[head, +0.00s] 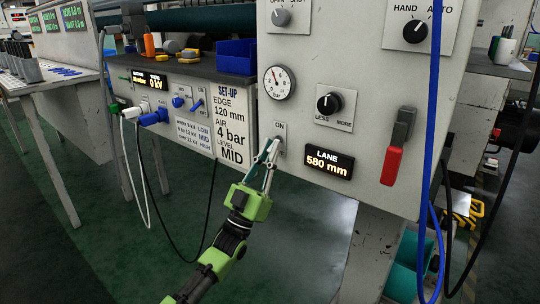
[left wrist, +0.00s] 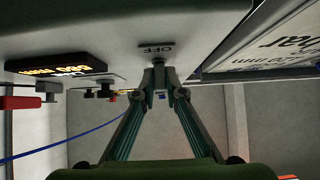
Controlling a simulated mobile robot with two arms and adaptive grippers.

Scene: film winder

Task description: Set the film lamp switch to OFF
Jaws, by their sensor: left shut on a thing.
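The film lamp switch plate (head: 280,126) is on the front of the grey panel, with ON printed at its top. In the left wrist view the plate (left wrist: 157,46) shows its OFF label upside down. My left gripper (head: 269,149) reaches up from below to this plate, and its fingertips meet at the switch. In the left wrist view the gripper (left wrist: 159,74) has its fingers converging just by the OFF label. It is shut on the switch lever, which the fingertips mostly hide; I cannot tell the lever's position. My right gripper is not in view.
Close by are the LESS/MORE knob (head: 328,103), the LANE display (head: 328,162), a pressure gauge (head: 279,82) and a red-handled lever (head: 393,160). The set-up sign (head: 230,125) stands to the left. A blue cable (head: 427,130) hangs in front of the panel at right.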

